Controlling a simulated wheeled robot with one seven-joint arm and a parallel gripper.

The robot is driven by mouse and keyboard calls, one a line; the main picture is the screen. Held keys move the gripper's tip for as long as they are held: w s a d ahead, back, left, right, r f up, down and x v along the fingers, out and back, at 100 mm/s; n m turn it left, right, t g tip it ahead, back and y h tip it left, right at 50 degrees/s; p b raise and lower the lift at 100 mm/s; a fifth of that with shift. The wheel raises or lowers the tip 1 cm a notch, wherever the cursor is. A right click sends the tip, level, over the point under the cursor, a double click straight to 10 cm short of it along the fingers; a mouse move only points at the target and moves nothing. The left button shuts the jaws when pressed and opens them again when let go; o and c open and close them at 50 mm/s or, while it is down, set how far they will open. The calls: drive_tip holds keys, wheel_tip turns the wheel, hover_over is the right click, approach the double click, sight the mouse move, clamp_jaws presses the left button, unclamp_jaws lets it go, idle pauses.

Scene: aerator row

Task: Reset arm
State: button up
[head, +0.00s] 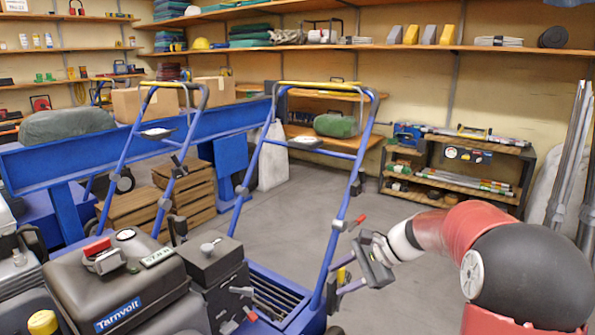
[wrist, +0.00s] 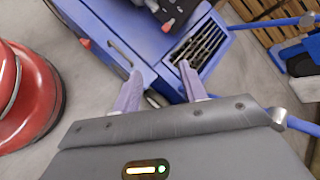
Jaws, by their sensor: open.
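My gripper (head: 338,278) is at the right side of a blue-framed aerator (head: 262,290), close to the lower part of its handle frame. It is empty, with its two pale purple fingers apart. In the wrist view the open fingers (wrist: 160,72) point toward the aerator's blue deck (wrist: 125,35) and slotted grille (wrist: 197,45). I cannot tell whether a fingertip touches the machine. My arm is stretched out low from the right. A red-tipped lever (head: 356,222) stands just above the gripper; a red tip (wrist: 86,43) also shows in the wrist view.
Behind are a blue beam (head: 225,122), wooden crates (head: 190,185) and a low shelf unit (head: 455,165). Grey floor (head: 400,215) is clear between the aerator and the low shelf.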

drive_tip(key=s+d+r+n+t+h+p, duration=0.1)
drive_tip(key=s+r+n+h, duration=0.2)
drive_tip(key=s, duration=0.6)
drive_tip(key=s+d+r+n+t+h+p, duration=0.1)
drive_tip(key=s+d+r+n+h+p, duration=0.1)
drive_tip(key=s+n, duration=0.3)
drive_tip(key=s+d+r+n+t+h+p, duration=0.1)
drive_tip(key=s+r+n+h, duration=0.3)
drive_tip(key=s, duration=0.9)
drive_tip(key=shift+s+d+r+n+t+h+p, duration=0.25)
drive_tip(key=shift+s+r+n+t+p, duration=0.2)
drive_tip(key=shift+p, duration=0.3)
